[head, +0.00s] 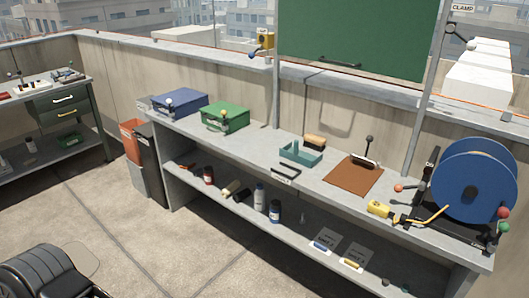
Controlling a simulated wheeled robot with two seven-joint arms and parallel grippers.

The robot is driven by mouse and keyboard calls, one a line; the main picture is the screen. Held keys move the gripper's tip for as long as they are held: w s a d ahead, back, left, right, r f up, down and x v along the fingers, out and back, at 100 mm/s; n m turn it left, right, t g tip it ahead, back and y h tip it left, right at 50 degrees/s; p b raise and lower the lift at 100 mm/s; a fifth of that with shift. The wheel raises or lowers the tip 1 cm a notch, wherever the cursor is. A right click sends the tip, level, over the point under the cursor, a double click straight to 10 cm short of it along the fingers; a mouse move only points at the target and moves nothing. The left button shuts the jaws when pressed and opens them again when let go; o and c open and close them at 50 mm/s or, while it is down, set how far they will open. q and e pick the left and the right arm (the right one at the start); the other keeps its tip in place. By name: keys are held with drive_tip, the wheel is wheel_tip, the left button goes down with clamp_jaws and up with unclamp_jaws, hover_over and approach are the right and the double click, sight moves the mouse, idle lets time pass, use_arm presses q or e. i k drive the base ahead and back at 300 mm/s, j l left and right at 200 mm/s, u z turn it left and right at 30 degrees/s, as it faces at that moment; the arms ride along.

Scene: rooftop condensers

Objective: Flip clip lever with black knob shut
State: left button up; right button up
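A lever with a black knob (369,140) stands nearly upright at the back edge of a brown board (350,178) on the grey bench. A dark clip bar (364,161) with a light strip lies at the lever's foot. Neither of my grippers is in view, and nothing is seen touching either lever.
A teal tray (301,155) and a brush-like block (315,141) sit left of the board. A blue reel (474,182) and a yellow tool (379,209) are to the right. Blue (180,103) and green (225,117) cases stand farther left.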

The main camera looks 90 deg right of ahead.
sight(369, 138)
drive_tip(key=i+z, duration=0.15)
drive_tip(key=z, duration=3.5)
